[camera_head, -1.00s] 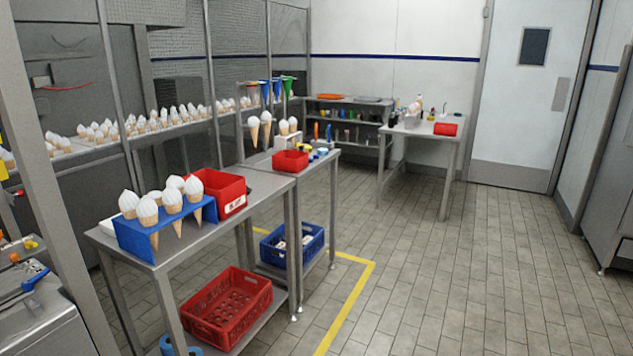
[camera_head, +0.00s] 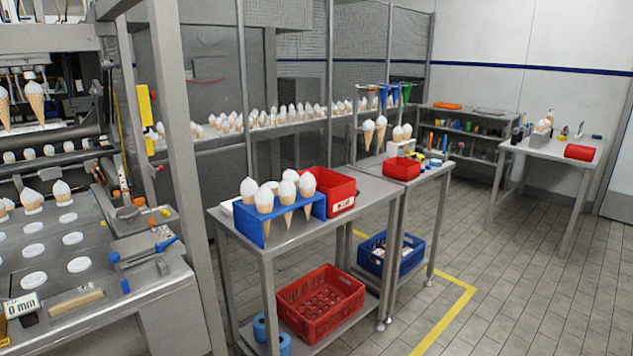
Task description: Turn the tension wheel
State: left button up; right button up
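The machine (camera_head: 95,290) stands at the left with a plate of round white holes (camera_head: 33,251). At its right side is a small box with a blue-ended lever (camera_head: 145,250). Above that is a small round grey knob-like part (camera_head: 127,212) beside orange and red buttons (camera_head: 163,212). I cannot tell which part, if any, is the tension wheel. Cones (camera_head: 36,100) hang from the machine's holders at the upper left. Neither of my grippers is in view.
A steel table (camera_head: 285,235) holds a blue cone rack (camera_head: 268,222) and a red bin (camera_head: 338,190). A red crate (camera_head: 320,308) sits on its lower shelf. A grey post (camera_head: 182,170) rises between machine and table. Open tiled floor (camera_head: 530,290) lies at the right.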

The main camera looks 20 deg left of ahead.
aim_at(129, 212)
jog(key=u, duration=1.7)
jog(key=l, duration=0.4)
jog(key=i+l+z, duration=0.1)
jog(key=l, duration=0.3)
